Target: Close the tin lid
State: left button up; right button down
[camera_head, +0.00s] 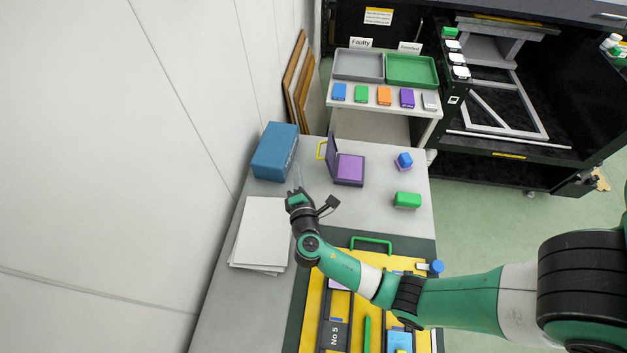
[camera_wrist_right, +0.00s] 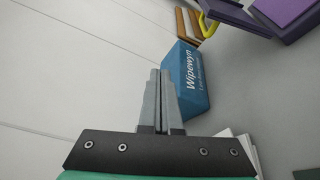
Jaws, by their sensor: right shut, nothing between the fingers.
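The tin is an open purple pad tin (camera_head: 350,168) on the grey table, with its dark purple lid (camera_head: 332,152) standing up at its left side. In the right wrist view the tin (camera_wrist_right: 298,20) and its lid (camera_wrist_right: 232,14) are cut off at the upper right corner. My right gripper (camera_head: 297,176) is left of the tin and lid, apart from them, with its fingers shut and empty. Its fingers (camera_wrist_right: 160,80) show close together in the right wrist view, pointing toward the blue box. My left gripper is not in view.
A blue box (camera_head: 275,151) stands behind-left of my right gripper. A yellow loop (camera_head: 321,150) is beside the lid. White sheets (camera_head: 261,234) lie at front left. A green block (camera_head: 407,200) and a blue bottle (camera_head: 404,160) stand right of the tin.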

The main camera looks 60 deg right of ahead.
jog(key=f, duration=0.2)
jog(key=s+f+b, duration=0.1)
jog(key=f, duration=0.2)
jog(key=s+f+b, duration=0.1)
jog(key=f, duration=0.1)
jog(key=shift+s+d+f, duration=0.15)
jog(key=shift+f, duration=0.05)
jog(key=shift+r, duration=0.2)
jog(key=shift+w+d, duration=0.2)
jog(key=b+x, duration=0.1)
jog(key=x, duration=0.5)
jog(key=b+x, duration=0.1)
jog(key=x, duration=0.2)
jog(key=shift+d+f+b, duration=0.15)
jog(key=shift+f+b, duration=0.15)
jog(key=shift+b, duration=0.05)
jog(key=s+r+p, duration=0.1)
jog(key=s+d+r+p, duration=0.1)
jog(key=shift+s, duration=0.35)
jog(key=shift+s+d, duration=0.15)
jog(key=shift+s, duration=0.05)
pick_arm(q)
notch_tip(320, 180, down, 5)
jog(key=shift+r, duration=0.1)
